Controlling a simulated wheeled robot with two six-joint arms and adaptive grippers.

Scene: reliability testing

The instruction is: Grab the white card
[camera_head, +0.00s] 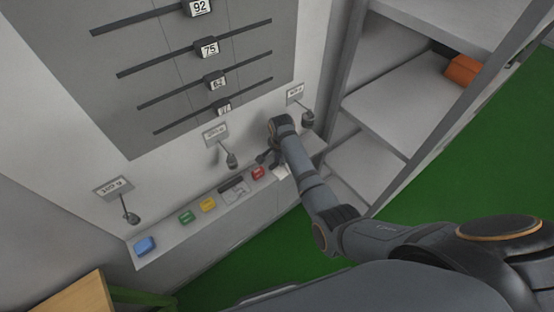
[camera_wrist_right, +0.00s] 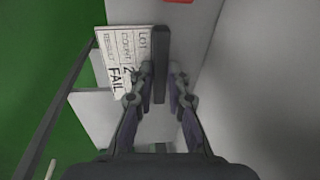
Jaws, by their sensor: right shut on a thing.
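The white card (camera_wrist_right: 122,65) shows in the right wrist view with printed words, among them "COUNT 2" and "FAIL". A dark bar (camera_wrist_right: 161,50) runs along its right edge. My right gripper (camera_wrist_right: 163,76) is shut on the card at this bar, with one finger on each side. In the head view the card (camera_head: 281,173) is a small pale patch just below my right gripper (camera_head: 267,158), at the right end of the sloping panel. My left gripper is not in view.
The grey panel (camera_head: 170,246) carries blue (camera_head: 145,245), green (camera_head: 186,216), yellow (camera_head: 208,204) and red (camera_head: 258,173) blocks, and a flat item with a dark edge (camera_head: 235,188). Levers stand behind. Shelves at right hold an orange box (camera_head: 463,69).

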